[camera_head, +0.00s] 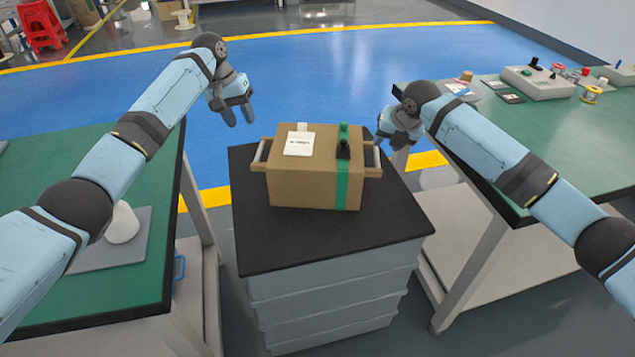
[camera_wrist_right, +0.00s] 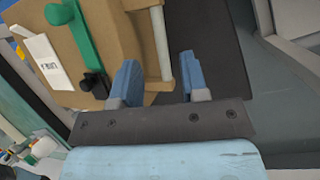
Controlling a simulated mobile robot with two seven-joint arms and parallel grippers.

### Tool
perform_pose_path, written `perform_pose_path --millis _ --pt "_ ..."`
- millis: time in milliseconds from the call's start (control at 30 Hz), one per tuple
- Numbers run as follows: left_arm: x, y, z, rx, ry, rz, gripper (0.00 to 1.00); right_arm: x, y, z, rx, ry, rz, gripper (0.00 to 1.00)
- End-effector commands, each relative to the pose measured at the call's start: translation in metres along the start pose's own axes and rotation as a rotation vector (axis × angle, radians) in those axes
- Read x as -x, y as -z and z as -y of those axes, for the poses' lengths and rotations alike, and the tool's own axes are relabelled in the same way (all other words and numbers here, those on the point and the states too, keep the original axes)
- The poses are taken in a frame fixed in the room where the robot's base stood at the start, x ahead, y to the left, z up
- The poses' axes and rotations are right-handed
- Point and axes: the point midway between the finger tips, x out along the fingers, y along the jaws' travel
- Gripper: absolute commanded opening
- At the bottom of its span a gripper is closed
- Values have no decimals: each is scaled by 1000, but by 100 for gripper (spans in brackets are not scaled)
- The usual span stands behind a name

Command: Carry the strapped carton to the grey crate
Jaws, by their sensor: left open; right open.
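The carton (camera_head: 315,185) is a brown box with a green strap (camera_head: 341,190), a black buckle and a white label (camera_head: 300,143). It sits upright on the black top (camera_head: 290,245) of a grey ribbed crate-like stack (camera_head: 330,300). A bar handle sticks out on each side, left (camera_head: 260,152) and right (camera_head: 372,158). My left gripper (camera_head: 238,116) is open and empty, above and beyond the left handle. My right gripper (camera_head: 389,139) is open by the right handle. In the right wrist view the pale handle bar (camera_wrist_right: 160,45) appears between its fingers (camera_wrist_right: 158,80); contact cannot be told.
A green-topped table (camera_head: 60,150) on the left holds a white cone-like object (camera_head: 122,223) on a grey plate. A green-topped bench (camera_head: 520,130) on the right carries a control box (camera_head: 538,82) and spools. Blue floor (camera_head: 320,70) beyond the carton is clear.

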Motion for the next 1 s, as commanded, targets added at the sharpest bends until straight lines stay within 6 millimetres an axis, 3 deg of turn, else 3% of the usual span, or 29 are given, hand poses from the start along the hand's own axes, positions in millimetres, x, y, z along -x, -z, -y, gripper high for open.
perform_pose_path --millis 100,300,833,1000 --pt "0 0 0 0 0 0 41 23 -1 0 2 0 3 41" --pt "0 0 0 0 0 0 41 43 0 0 0 1 1 41" --pt "0 0 0 0 0 0 41 47 -1 0 0 0 0 41" --pt "28 0 -8 -1 0 -1 41 72 -11 -8 0 0 1 41"
